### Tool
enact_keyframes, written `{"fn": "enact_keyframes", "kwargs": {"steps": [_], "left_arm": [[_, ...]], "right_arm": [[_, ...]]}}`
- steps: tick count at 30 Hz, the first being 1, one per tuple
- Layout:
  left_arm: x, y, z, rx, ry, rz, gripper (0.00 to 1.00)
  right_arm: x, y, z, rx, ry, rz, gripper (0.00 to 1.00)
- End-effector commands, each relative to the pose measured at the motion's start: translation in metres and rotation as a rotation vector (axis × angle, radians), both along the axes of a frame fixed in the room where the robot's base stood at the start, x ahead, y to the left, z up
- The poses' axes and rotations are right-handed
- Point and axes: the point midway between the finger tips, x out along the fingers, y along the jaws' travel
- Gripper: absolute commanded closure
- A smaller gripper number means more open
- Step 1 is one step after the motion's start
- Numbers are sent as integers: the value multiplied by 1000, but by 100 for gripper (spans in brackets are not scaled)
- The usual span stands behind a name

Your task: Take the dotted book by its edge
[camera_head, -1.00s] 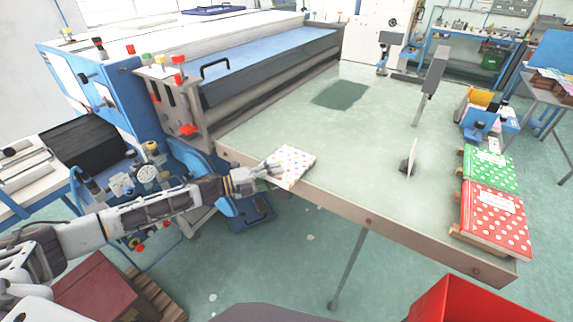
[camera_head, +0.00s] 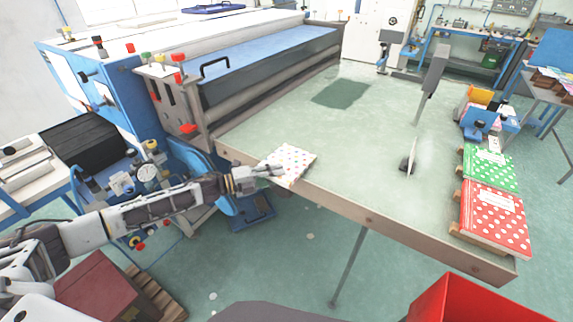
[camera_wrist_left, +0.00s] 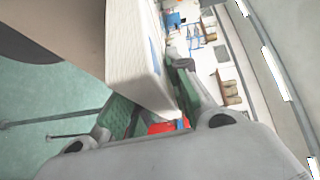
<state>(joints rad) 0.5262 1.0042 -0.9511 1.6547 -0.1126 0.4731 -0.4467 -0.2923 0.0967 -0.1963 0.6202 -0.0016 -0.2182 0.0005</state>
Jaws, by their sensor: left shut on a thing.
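The dotted book (camera_head: 294,162) is white with small coloured dots. It lies at the near left edge of the green-topped table (camera_head: 350,160), partly over the edge. My left gripper (camera_head: 274,170) is shut on the book's near left edge. In the left wrist view the book (camera_wrist_left: 137,60) stands out between the two green-padded fingers of my left gripper (camera_wrist_left: 150,114). My right gripper is not in view.
A green dotted book (camera_head: 488,168) and a red dotted book (camera_head: 495,218) lie at the table's right edge. A large roller machine (camera_head: 230,80) stands at the table's left. A red bin (camera_head: 450,300) is at the bottom right. The table's middle is mostly clear.

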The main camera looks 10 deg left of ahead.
Motion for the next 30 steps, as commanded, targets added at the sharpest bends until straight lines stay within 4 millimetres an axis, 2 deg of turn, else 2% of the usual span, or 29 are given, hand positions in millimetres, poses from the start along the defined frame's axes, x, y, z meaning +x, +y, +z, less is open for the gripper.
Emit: {"fn": "enact_keyframes", "kwargs": {"steps": [11,16,23,30], "left_arm": [[0,0,2,-1,-3,-1,100],[1,0,11,0,-4,-1,100],[1,0,38,0,-5,-1,100],[1,0,73,1,-7,-1,100]], "right_arm": [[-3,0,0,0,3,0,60],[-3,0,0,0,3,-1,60],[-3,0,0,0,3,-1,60],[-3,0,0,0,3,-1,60]]}}
